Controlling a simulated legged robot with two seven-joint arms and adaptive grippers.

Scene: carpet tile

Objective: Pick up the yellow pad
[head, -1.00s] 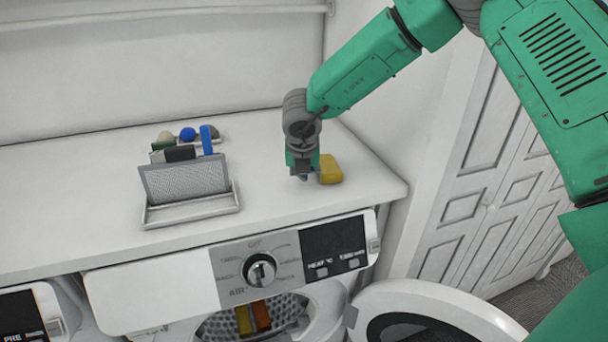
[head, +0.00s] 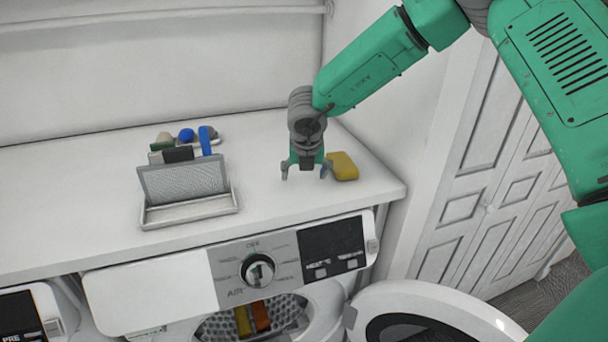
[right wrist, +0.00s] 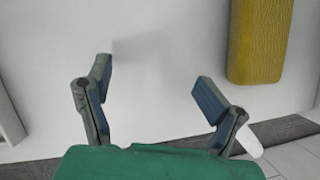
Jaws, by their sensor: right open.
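The yellow pad (head: 343,166) lies on the white counter top near its right end. In the right wrist view the yellow pad (right wrist: 260,38) shows at the upper right, beyond and to the right of the fingers. My right gripper (head: 304,172) is open and empty just left of the pad, pointing down at the counter. In the right wrist view my right gripper (right wrist: 155,88) has its two fingers spread, with only bare white surface between them. My left gripper is not in view.
A wire mesh rack (head: 186,180) with several small items behind it stands on the counter (head: 80,190) to the left. Below are a dryer panel with a dial (head: 258,270) and an open round door (head: 430,318). A wall is close on the right.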

